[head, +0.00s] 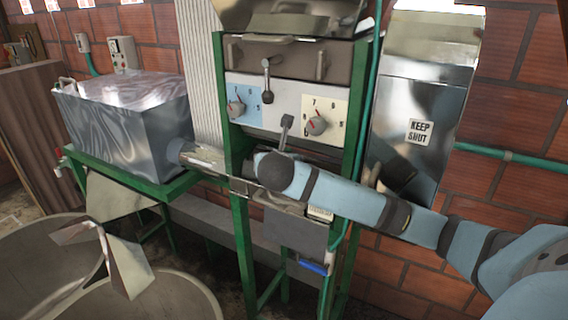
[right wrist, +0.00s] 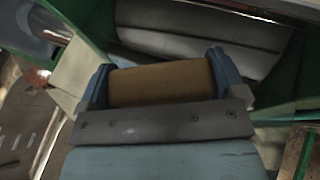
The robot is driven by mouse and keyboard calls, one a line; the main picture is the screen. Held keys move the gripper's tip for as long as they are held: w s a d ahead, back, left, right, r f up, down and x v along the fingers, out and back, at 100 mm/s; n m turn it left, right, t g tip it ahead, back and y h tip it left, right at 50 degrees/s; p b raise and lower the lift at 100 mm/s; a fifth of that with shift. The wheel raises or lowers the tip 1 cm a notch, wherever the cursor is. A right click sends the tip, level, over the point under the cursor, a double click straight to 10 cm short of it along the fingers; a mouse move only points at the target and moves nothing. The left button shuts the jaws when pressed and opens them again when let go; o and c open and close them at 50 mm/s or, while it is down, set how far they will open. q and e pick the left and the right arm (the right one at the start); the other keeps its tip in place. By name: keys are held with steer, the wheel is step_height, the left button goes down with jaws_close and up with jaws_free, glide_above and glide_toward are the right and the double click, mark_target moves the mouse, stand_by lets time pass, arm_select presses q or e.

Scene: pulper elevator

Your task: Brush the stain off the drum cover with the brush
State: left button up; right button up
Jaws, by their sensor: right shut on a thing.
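My right arm comes in from the right in the head view and reaches the middle of the green-framed machine (head: 241,215). Its gripper is hidden there behind my own wrist. In the right wrist view my right gripper (right wrist: 160,78) is shut on a tan block, which looks like the brush (right wrist: 160,88); no bristles show. Beyond it is a smooth grey curved surface (right wrist: 200,42), possibly the drum cover. The brush appears just in front of it; I cannot tell whether they touch. I cannot make out a stain. My left gripper is not in view.
A control panel with dials (head: 317,124) and a lever (head: 267,80) sits above my wrist. A steel tank (head: 130,120) stands left, a metal cabinet marked KEEP SHUT (head: 410,90) right. Large round vats (head: 165,300) fill the lower left. A green pipe (head: 500,155) runs along the brick wall.

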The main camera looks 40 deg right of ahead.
steer(key=shift+w+a+r, duration=0.1)
steer(key=shift+w+a, duration=0.15)
steer(key=shift+w, duration=0.5)
steer(key=shift+s+d+f, duration=0.1)
steer(key=shift+s+d, duration=0.15)
steer(key=shift+s, duration=0.4)
steer(key=shift+s+d+f, duration=0.1)
steer(key=shift+s+d, duration=0.15)
steer(key=shift+s, duration=0.4)
steer(key=shift+s+d, duration=0.25)
steer(key=shift+s, duration=0.4)
steer(key=shift+s+d+r, duration=0.1)
steer(key=shift+s+d, duration=0.25)
steer(key=shift+s, duration=0.35)
steer(key=shift+s+d, duration=0.25)
steer(key=shift+s, duration=0.4)
steer(key=shift+s+d, duration=0.25)
steer(key=shift+s, duration=0.45)
steer(key=shift+s+d, duration=0.25)
steer(key=shift+s, duration=0.4)
steer(key=shift+s+d, duration=0.25)
steer(key=shift+s, duration=0.3)
steer(key=shift+w+a, duration=0.3)
steer(key=shift+w, duration=0.45)
steer(key=shift+w+a, duration=0.3)
steer(key=shift+w, duration=0.45)
